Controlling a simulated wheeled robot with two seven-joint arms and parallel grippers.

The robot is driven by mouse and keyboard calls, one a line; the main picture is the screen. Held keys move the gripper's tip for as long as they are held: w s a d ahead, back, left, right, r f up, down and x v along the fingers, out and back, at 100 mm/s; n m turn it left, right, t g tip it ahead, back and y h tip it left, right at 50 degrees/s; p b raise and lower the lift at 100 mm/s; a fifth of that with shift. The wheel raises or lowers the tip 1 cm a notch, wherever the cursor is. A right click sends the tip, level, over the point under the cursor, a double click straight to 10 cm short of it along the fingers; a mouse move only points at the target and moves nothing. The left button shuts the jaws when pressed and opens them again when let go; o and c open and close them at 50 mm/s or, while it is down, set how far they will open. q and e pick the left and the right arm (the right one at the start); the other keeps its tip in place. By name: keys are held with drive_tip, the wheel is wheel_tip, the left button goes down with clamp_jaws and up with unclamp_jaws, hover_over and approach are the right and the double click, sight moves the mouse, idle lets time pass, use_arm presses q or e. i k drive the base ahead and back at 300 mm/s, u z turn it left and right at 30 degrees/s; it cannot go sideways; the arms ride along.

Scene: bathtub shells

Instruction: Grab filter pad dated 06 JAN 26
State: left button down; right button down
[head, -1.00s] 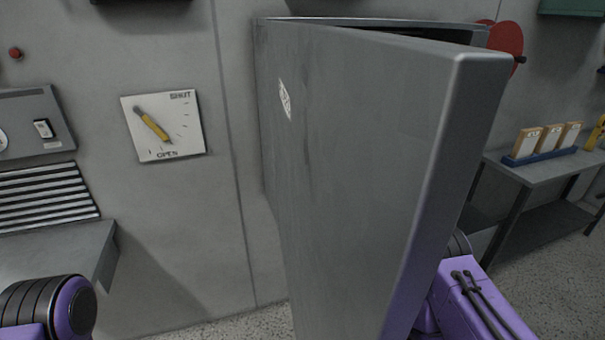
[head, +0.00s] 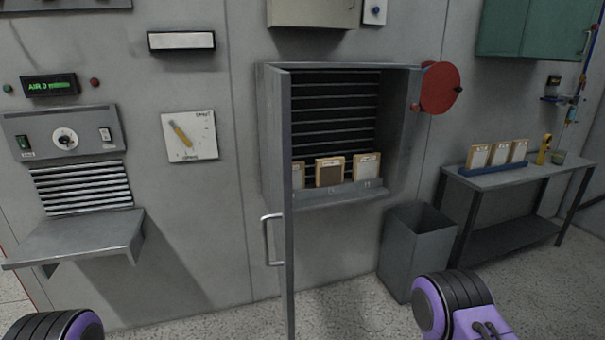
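Several framed filter pads are in view, but their dates are too small to read. In the open wall cabinet (head: 398,140), a brown-faced pad (head: 329,172) and a paler pad (head: 366,167) stand in a grey slotted holder (head: 345,194). A third pad (head: 298,175) there is partly hidden by the door edge. Three more cream pads, left (head: 478,156), middle (head: 499,152) and right (head: 519,150), stand in a blue rack (head: 483,169) on the side table. Only purple and black parts of my arms show at the bottom; neither gripper is in view.
The cabinet door (head: 288,230) stands open nearly edge-on, its handle (head: 268,240) facing left. A grey bin (head: 415,250) stands between cabinet and side table (head: 500,177). A wall shelf (head: 80,238) juts out at left. A yellow-lever dial (head: 188,136) hangs between shelf and cabinet.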

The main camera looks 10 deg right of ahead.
sight(330, 171)
drive_tip(key=z, duration=0.2)
drive_tip(key=i, duration=1)
